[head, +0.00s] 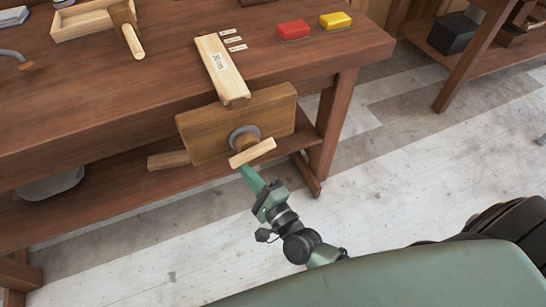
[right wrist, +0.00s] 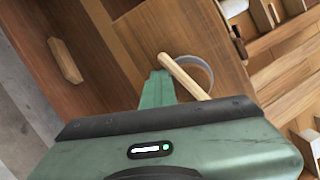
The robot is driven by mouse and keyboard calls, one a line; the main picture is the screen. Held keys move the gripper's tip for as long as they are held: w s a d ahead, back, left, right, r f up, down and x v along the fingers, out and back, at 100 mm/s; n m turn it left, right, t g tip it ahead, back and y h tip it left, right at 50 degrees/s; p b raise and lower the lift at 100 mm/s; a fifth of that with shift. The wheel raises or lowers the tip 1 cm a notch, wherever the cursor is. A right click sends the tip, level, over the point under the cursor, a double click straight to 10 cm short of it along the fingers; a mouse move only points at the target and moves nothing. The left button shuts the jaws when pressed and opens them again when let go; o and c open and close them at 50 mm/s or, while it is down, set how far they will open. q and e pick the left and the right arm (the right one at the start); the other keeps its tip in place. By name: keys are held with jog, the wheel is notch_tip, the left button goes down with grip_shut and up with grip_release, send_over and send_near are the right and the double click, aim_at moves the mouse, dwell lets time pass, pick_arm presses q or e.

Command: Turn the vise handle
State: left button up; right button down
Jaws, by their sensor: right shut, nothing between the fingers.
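The vise handle (head: 252,153) is a pale wooden bar across a grey round collar on the front of the brown wooden vise jaw (head: 207,137). In the head view the bar tilts slightly, with its right end higher. In the right wrist view the handle (right wrist: 184,77) runs diagonally just beyond the green fingers. My right gripper (head: 244,168) is shut and empty, its fingertips close below the left part of the handle. I cannot tell whether they touch it. My left gripper is not in view.
The workbench (head: 120,85) carries a labelled plank (head: 219,69) above the vise, a red block (head: 293,31), a yellow block (head: 335,21) and a wooden tray (head: 75,28) with a mallet (head: 130,35). A lower shelf (head: 105,205) runs under it.

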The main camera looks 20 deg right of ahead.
jog(key=shift+a+r, duration=0.45)
jog(key=f+v, duration=0.1)
jog(key=v, duration=0.7)
jog(key=s+a+r+n+g+y+p, duration=0.1)
jog(key=s+a+r+n+g+y, duration=0.15)
jog(key=a+n, duration=0.4)
jog(key=s+a+r+n+g+y, duration=0.2)
jog(key=a+n+g, duration=0.15)
jog(key=n, duration=0.65)
jog(key=w+d+r+n+t+h+p, duration=0.1)
jog(key=w+d+r+n+t+h, duration=0.15)
jog(key=d+r+n+h, duration=0.65)
jog(key=m+h+p, duration=0.1)
jog(key=m+p, duration=0.1)
jog(key=m, duration=0.1)
send_over(266, 150)
jog(key=s+a, duration=0.1)
jog(key=a, duration=0.1)
jog(key=f, duration=0.3)
jog(key=d+f, duration=0.1)
jog(key=shift+s+d+f, duration=0.1)
jog(key=shift+f, duration=0.2)
jog(key=shift+d+f, duration=0.15)
jog(key=shift+f, duration=0.45)
